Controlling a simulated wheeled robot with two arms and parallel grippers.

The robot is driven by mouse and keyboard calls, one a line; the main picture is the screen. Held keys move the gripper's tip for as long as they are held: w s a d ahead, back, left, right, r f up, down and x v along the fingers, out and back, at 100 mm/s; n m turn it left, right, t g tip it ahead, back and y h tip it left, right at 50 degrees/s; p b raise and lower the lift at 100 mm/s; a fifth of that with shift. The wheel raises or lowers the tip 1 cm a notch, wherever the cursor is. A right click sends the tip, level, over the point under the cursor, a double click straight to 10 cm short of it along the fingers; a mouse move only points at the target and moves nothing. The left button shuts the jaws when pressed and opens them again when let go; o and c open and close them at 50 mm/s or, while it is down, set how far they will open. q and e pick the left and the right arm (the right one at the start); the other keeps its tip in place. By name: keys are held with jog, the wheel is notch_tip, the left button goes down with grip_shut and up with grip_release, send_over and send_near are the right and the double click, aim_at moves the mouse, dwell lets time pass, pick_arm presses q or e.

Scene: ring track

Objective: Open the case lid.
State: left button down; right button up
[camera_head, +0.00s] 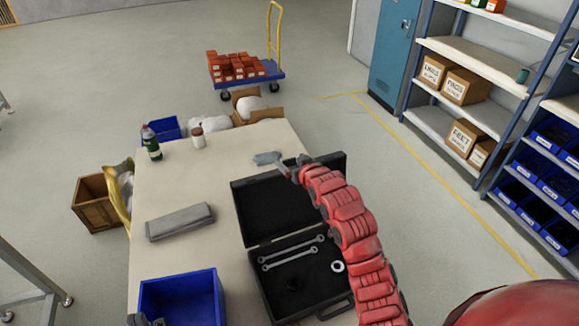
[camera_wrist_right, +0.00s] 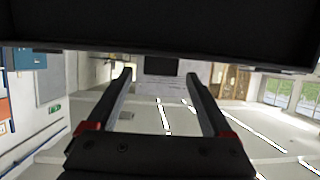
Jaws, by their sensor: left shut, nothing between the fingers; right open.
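The black case stands on the table with its lid (camera_head: 265,205) open, swung away from the base (camera_head: 322,283); its dark inside faces up. I cannot tell the lid's exact angle. Two wrenches (camera_head: 292,252) and a white ring (camera_head: 338,267) lie in the base. My right gripper (camera_head: 284,169) is at the lid's far edge, its arm crossing the lid's right part. In the right wrist view its fingers (camera_wrist_right: 157,85) are apart and empty, with a dark panel, probably the lid, across the top. My left gripper (camera_head: 147,321) shows only partly at the bottom edge, shut, near the blue bin.
On the table (camera_head: 195,255) are a blue bin (camera_head: 180,295), a grey block (camera_head: 180,221), a green bottle (camera_head: 151,143), a white jar (camera_head: 198,138) and a grey-blue cloth (camera_head: 266,158). Shelves (camera_head: 480,60) stand at right. A cart (camera_head: 245,75) stands behind.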

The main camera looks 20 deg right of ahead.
jog(key=shift+b+x, duration=0.4)
jog(key=shift+x, duration=0.9)
jog(key=shift+c, duration=0.2)
grip_shut()
